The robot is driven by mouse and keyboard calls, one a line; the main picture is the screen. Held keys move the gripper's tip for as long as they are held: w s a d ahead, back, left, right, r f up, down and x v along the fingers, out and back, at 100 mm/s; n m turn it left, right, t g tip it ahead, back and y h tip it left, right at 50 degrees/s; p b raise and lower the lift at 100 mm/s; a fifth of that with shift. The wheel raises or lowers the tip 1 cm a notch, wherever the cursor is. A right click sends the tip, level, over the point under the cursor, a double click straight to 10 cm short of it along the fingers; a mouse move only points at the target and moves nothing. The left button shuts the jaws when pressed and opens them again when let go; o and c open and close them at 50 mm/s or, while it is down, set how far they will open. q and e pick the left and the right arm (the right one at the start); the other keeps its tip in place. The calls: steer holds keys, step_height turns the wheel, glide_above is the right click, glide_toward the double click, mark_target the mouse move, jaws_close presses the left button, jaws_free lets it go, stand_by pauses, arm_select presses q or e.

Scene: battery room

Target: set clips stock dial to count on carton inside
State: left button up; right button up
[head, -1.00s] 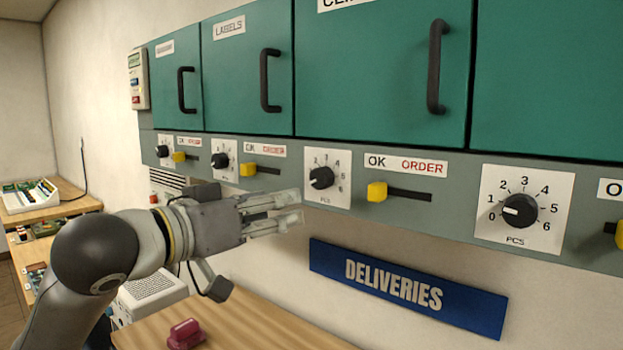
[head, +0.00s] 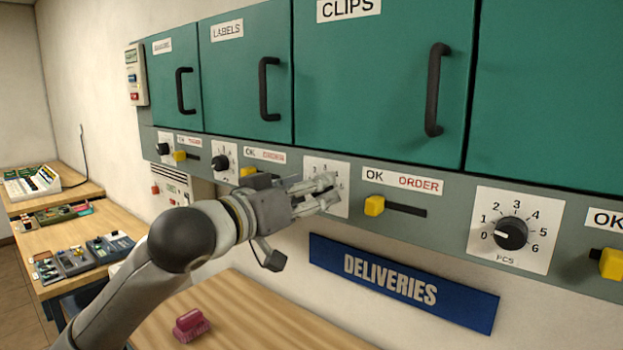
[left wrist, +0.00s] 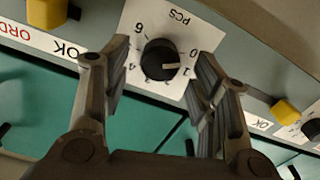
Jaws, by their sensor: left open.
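The clips cabinet (head: 375,75) is shut, so no carton inside shows. Its stock dial is a black knob (left wrist: 160,60) on a white scale plate (head: 326,166). In the left wrist view the picture is upside down, and the knob's white mark points at or near 1. In the head view my left gripper (head: 328,192) hides the knob. My left gripper is open in front of the plate, and in the left wrist view its fingers (left wrist: 162,62) stand on both sides of the knob, with gaps showing. My right gripper is not in view.
A yellow OK/ORDER slider (head: 374,205) sits right of the dial, and another dial (head: 511,233) further right. The clips door has a black handle (head: 436,90). A blue DELIVERIES sign (head: 400,285) is below. A pink object (head: 190,325) lies on the wooden table (head: 255,315).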

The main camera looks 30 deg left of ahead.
arm_select(q)
steer(key=shift+w, duration=0.45)
steer(key=c, duration=1)
